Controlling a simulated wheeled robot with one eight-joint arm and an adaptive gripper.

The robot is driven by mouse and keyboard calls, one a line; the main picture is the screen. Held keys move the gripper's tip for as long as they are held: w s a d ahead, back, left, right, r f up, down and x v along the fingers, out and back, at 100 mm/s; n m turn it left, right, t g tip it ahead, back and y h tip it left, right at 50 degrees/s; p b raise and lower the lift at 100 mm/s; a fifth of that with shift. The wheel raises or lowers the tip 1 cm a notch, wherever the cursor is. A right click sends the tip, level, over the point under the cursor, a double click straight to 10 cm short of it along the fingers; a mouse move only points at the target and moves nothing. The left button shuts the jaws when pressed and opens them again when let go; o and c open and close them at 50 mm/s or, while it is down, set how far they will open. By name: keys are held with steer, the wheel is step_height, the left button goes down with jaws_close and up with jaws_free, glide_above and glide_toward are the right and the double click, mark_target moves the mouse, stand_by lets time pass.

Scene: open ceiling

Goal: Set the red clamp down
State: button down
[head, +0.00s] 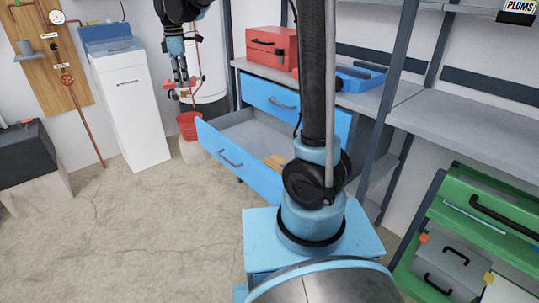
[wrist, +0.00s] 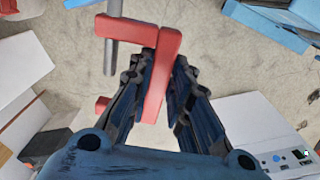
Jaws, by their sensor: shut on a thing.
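My gripper (head: 181,80) hangs in mid-air at the upper left of the head view, above the floor between the white cabinet and the blue drawers. It is shut on the red clamp (head: 168,85). In the wrist view my gripper (wrist: 158,72) has its two dark fingers on either side of the clamp's long red bar (wrist: 156,85). The clamp's red arm and grey rod (wrist: 111,50) stick out to the left. In the head view the clamp is small and partly hidden by the fingers.
A blue drawer (head: 232,160) stands pulled out, with a yellowish thing (head: 276,161) inside. A red bucket (head: 188,126) is below my gripper. The white cabinet (head: 132,110) stands to the left. A red toolbox (head: 272,47) sits on the bench. Open floor (head: 130,230) lies in front.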

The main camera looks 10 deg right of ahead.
steer(key=w+d+f+m, duration=0.1)
steer(key=w+d+f, duration=0.3)
steer(key=f, duration=0.6)
steer(key=w+d+f+m, duration=0.1)
steer(key=w+d+f, duration=0.3)
steer(key=d+f, duration=0.5)
steer(key=w+d+f+m, duration=0.1)
steer(key=w+d+f, duration=0.4)
steer(key=f, duration=0.8)
steer(key=shift+d+m, duration=0.3)
steer(key=shift+d, duration=0.45)
steer(key=shift+f, duration=2.4)
steer(key=c, duration=1.8)
jaws_free()
steer(key=shift+c, duration=0.2)
steer(key=o, duration=0.4)
steer(key=shift+c, duration=0.2)
